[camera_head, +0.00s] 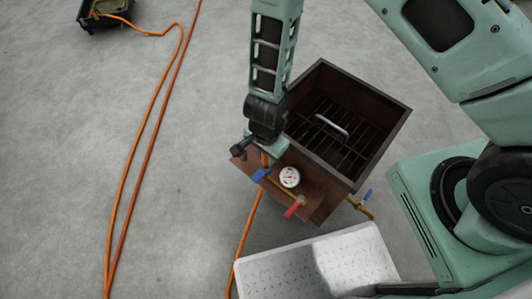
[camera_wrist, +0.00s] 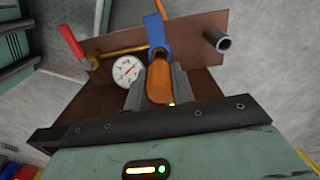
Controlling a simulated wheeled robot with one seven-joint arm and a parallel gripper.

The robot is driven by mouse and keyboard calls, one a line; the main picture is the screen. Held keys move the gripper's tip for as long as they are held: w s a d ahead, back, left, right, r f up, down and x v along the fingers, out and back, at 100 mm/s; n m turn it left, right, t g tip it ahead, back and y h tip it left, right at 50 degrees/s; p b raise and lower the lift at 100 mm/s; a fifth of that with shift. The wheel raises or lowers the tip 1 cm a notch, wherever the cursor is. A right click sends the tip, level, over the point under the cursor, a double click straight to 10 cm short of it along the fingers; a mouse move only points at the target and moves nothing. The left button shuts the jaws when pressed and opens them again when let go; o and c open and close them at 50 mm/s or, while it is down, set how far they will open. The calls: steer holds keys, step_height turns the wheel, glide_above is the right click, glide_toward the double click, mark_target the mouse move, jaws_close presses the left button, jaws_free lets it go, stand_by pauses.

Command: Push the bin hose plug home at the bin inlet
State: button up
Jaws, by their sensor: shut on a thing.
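The brown bin (camera_head: 397,118) stands open with a dark grate inside. Its front panel (camera_wrist: 190,25) carries a white round gauge (camera_head: 289,176), also in the wrist view (camera_wrist: 127,70). A brass pipe (camera_wrist: 122,53) with a red lever (camera_wrist: 75,41) runs across the panel to a blue part (camera_wrist: 156,36). My gripper (camera_head: 264,153) is over the panel, and in the wrist view (camera_wrist: 160,86) its grey fingers are shut on an orange plug (camera_wrist: 160,78). The plug's far end meets or lies behind the blue part. I cannot tell how deeply it is seated.
A grey pipe stub (camera_wrist: 217,40) sticks out beside the blue part. An orange hose (camera_head: 243,240) runs down from the panel past a white textured platform (camera_head: 262,270). Left floor is otherwise clear.

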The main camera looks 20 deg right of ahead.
steer(key=shift+f, duration=0.1)
steer(key=shift+f+b, duration=0.95)
steer(key=shift+f, duration=0.1)
steer(key=shift+f+b, duration=0.4)
steer(key=shift+f, duration=0.45)
stand_by(1.1)
steer(key=o, duration=1.1)
steer(key=shift+r, duration=0.1)
step_height(320, 180, up, 17)
steer(key=p, duration=1.2)
steer(key=shift+r, duration=0.15)
